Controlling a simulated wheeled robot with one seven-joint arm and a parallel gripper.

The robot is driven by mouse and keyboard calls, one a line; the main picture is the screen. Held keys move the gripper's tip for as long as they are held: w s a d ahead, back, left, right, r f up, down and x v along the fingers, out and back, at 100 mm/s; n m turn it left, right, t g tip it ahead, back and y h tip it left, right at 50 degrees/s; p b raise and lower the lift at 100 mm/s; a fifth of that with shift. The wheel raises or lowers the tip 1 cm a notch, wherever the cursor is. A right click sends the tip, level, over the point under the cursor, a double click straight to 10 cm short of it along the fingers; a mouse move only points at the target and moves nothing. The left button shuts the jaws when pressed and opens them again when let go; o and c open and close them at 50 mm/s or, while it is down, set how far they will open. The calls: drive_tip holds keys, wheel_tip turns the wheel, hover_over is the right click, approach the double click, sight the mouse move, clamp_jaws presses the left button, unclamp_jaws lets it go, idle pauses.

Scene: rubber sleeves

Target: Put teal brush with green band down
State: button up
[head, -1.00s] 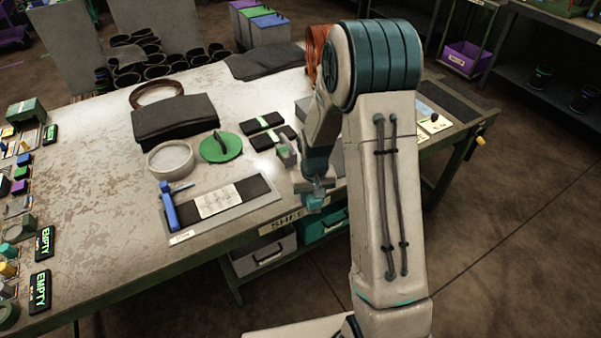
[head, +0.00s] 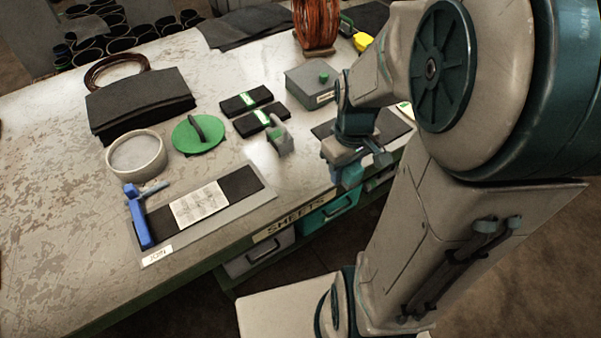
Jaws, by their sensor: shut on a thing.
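My gripper (head: 348,172) is at the front edge of the workbench (head: 60,205), in the right half of the head view, pointing down. It is shut on the teal brush, which is hard to tell from my teal fingers at this size. I cannot make out its green band. A grey mat (head: 388,127) lies on the bench just right of and behind the gripper. I cannot tell whether the brush touches the bench.
Bare bench lies far left.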

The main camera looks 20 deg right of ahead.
hover_over(304, 179)
wheel_tip(304, 179, down, 7)
drive_tip(key=shift+a, duration=0.1)
drive_tip(key=shift+f+p, duration=0.35)
drive_tip(key=shift+f, duration=1.65)
